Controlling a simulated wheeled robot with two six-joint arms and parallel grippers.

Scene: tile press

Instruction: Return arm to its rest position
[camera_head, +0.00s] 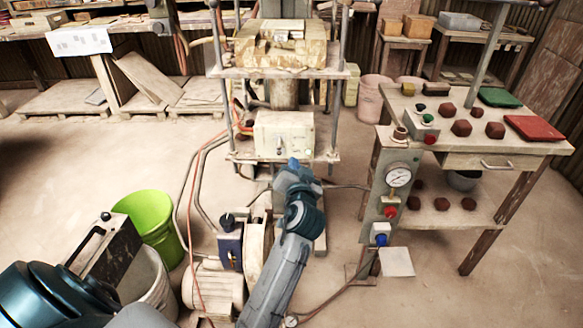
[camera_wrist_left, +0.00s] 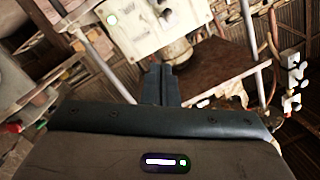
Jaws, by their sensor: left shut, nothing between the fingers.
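My left gripper (camera_head: 104,218) is at the lower left of the head view, beside the green bucket (camera_head: 150,224) and in front of the white bucket (camera_head: 152,283). Its grey-brown body and dark edge show, and its fingers are small there. In the left wrist view its two dark fingers (camera_wrist_left: 160,84) are together, with nothing between them. A blue-grey arm of mine reaches up the middle of the head view, in front of the press's lower part.
The tile press (camera_head: 285,72) stands at the centre back, with a white control box (camera_head: 284,137). A wooden workbench (camera_head: 467,135) with red tiles and a gauge is at right. Hoses and a motor (camera_head: 213,287) lie near the press. Open floor (camera_head: 100,155) shows at left.

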